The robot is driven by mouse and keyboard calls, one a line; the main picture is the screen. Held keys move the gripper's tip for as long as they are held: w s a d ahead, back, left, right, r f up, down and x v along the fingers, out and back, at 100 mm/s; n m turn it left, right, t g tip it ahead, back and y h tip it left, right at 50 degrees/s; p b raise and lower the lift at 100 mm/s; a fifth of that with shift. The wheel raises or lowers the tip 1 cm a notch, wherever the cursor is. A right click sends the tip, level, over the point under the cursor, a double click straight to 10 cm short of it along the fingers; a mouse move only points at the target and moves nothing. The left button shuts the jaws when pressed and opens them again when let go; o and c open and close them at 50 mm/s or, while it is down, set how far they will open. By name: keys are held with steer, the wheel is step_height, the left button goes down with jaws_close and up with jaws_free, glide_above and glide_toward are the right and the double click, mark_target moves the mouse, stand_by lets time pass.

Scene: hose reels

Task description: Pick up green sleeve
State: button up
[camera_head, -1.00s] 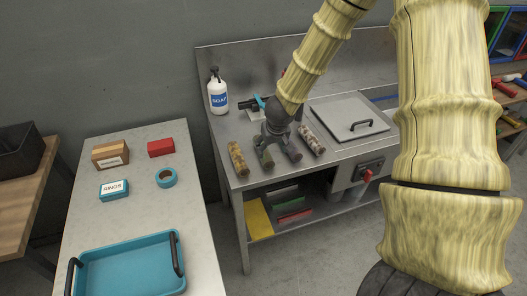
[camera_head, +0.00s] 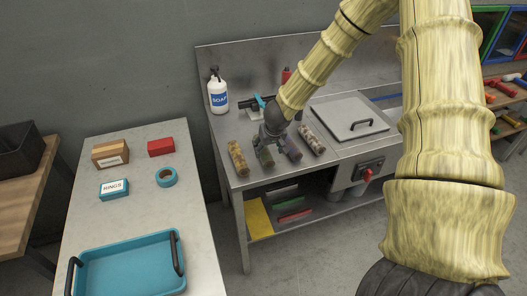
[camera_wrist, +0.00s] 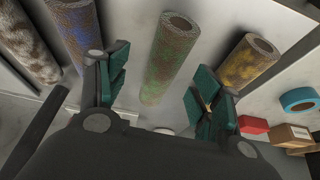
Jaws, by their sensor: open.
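The green sleeve is a hollow, speckled brown-green tube (camera_wrist: 172,52), seen in the wrist view between my open fingers, with visible gaps on both sides. In the head view the green sleeve (camera_head: 265,158) lies on the metal bench, partly hidden by my gripper (camera_head: 273,138). My gripper (camera_wrist: 160,82) also shows in the wrist view, with green pads and nothing held. A yellow-brown sleeve (camera_head: 238,158) lies to its left. A blue-purple sleeve (camera_head: 293,150) and a brown-white sleeve (camera_head: 312,139) lie to its right.
A soap bottle (camera_head: 218,95) stands at the bench's back left. A square lid with a handle (camera_head: 348,117) is right of the sleeves. The left table holds a blue tray (camera_head: 128,266), a rings box (camera_head: 114,189), a tape roll (camera_head: 166,177) and a red block (camera_head: 160,147).

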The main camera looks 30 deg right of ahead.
mark_target(266, 152)
steer(key=shift+a+p+x, duration=0.15)
steer(key=shift+x, duration=0.6)
steer(key=shift+a+p+x, duration=0.1)
steer(key=shift+p+x, duration=0.05)
steer(key=shift+x, duration=1.5)
steer(key=c, duration=1.1)
steer(key=shift+r, duration=0.15)
